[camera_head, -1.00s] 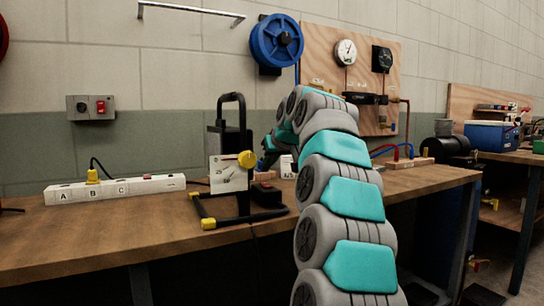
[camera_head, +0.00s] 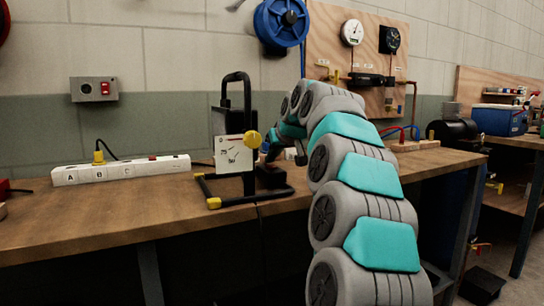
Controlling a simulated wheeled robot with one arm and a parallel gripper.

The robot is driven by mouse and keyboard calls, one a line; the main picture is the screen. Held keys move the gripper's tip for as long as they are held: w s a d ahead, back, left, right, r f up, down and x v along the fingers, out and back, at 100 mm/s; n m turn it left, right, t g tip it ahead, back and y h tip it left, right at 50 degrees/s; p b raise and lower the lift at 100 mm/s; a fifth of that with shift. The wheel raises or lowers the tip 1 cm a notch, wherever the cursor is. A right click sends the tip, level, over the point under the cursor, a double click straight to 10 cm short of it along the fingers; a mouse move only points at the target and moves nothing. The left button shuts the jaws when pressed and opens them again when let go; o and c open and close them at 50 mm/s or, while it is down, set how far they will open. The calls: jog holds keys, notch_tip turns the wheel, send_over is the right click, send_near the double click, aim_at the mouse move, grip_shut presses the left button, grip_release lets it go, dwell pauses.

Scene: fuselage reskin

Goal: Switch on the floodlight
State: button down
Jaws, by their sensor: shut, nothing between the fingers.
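The floodlight (camera_head: 237,152) stands on the wooden workbench in a black frame with yellow feet. A pale dial plate with markings and a yellow knob (camera_head: 252,139) is on its near side. A small dark box (camera_head: 271,176) sits on the bench just right of the floodlight. My arm reaches from the lower right to behind the knob. My gripper (camera_head: 270,158) is a small dark shape just above the dark box, partly hidden by the knob and frame. It is shut and empty. I cannot tell whether it touches the box.
A white power strip (camera_head: 122,170) labelled A, B, C lies on the bench at left, with a yellow plug in it. A blue hose reel (camera_head: 281,22) and gauge board (camera_head: 360,60) are behind.

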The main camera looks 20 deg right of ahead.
jog(key=shift+w+r+p, duration=0.1)
jog(key=shift+p, duration=0.25)
jog(key=shift+w+g+p, duration=0.1)
jog(key=shift+g+p, duration=0.2)
jog(key=shift+p, duration=0.1)
jog(key=shift+f+b, duration=0.3)
jog(key=shift+w+r+p, duration=0.2)
jog(key=shift+w+p, duration=0.45)
jog(key=shift+w, duration=0.1)
